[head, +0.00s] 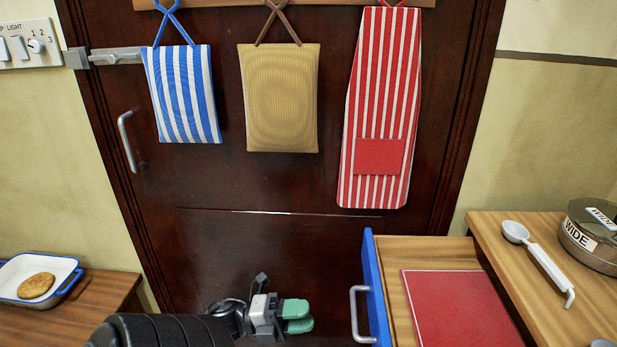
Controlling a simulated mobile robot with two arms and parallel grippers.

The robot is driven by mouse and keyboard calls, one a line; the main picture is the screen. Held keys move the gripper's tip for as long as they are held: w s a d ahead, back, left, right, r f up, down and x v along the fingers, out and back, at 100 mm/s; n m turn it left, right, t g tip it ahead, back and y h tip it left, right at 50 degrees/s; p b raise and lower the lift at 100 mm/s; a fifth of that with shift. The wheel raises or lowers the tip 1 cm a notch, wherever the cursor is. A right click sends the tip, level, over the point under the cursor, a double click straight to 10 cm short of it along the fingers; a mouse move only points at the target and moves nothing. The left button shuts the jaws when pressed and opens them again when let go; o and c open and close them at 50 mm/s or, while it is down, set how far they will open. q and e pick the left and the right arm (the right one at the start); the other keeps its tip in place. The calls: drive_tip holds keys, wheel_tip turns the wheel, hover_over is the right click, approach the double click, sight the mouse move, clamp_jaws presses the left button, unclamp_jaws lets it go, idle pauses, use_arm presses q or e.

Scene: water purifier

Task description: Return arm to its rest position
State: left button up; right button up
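My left gripper (298,317) is at the bottom middle of the head view, on my dark arm that comes in from the lower left. Its two green fingertips point right, toward the open drawer (372,290), and appear apart from the drawer's handle. The fingertips look close together, and I cannot tell whether they are open or shut. No held object shows between them. My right gripper is not in view.
The blue-fronted drawer holds a flat red item (462,308). A white scoop (540,262) and a round tin (592,236) are on the right counter. A tray (62,272) with a round brown food item is at left. Cloths hang on the dark door (225,190).

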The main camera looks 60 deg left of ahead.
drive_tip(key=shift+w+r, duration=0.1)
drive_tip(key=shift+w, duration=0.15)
